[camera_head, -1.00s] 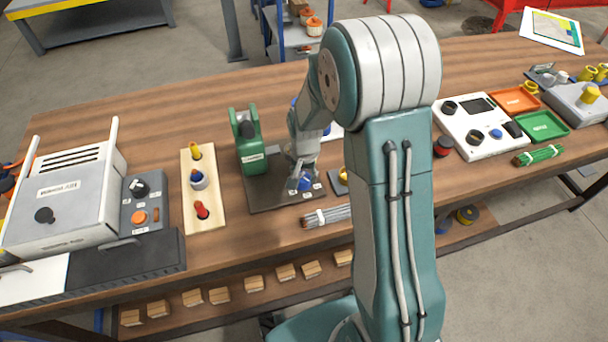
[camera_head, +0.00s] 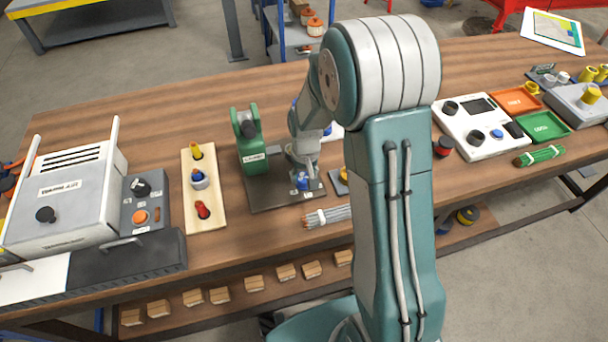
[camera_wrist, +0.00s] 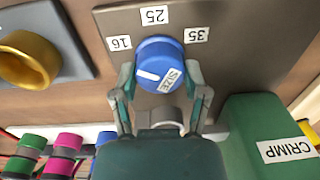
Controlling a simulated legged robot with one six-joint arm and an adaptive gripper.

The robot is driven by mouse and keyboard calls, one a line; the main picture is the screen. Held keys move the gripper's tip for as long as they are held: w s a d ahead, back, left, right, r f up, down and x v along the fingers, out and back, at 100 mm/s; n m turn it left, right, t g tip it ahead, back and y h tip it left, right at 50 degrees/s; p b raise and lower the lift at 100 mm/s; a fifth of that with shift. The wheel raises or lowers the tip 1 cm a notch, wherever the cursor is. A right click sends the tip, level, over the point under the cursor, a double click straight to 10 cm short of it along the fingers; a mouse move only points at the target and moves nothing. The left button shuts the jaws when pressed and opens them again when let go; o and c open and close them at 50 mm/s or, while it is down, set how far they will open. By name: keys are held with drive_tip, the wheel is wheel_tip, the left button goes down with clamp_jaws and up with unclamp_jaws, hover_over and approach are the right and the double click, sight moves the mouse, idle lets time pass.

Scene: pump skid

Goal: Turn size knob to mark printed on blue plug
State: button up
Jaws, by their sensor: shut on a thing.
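The blue size knob (camera_wrist: 158,57) sits on the dark plate of the green crimp tool (camera_head: 248,140), with a white pointer line and a SIZE label on top. Around it are the marks 16 (camera_wrist: 119,42), 25 (camera_wrist: 154,15) and 35 (camera_wrist: 197,34). In the wrist view the pointer line lies on the knob's left half, nearest the 16 side. My gripper (camera_wrist: 163,85) is shut on the knob, one finger on each side. A blue cylinder (camera_wrist: 105,138) shows partly at the lower left of the wrist view; I cannot tell whether it is the blue plug. No print is readable on it.
A yellow ring-like part (camera_wrist: 28,62) on a grey base stands beside the plate. A wooden board (camera_head: 205,215) with yellow, blue-grey and red pieces is left of the crimp tool. A cable bundle (camera_head: 328,216) lies in front of the plate.

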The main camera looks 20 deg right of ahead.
sight(305, 176)
drive_tip(key=shift+s+f, duration=0.15)
drive_tip(key=shift+s, duration=0.1)
drive_tip(key=o, duration=1.1)
drive_tip(key=shift+o, duration=0.2)
drive_tip(key=shift+w, duration=0.1)
drive_tip(key=shift+r, duration=0.25)
wheel_tip(305, 176, up, 12)
drive_tip(key=shift+f, duration=0.2)
drive_tip(key=shift+d, duration=0.1)
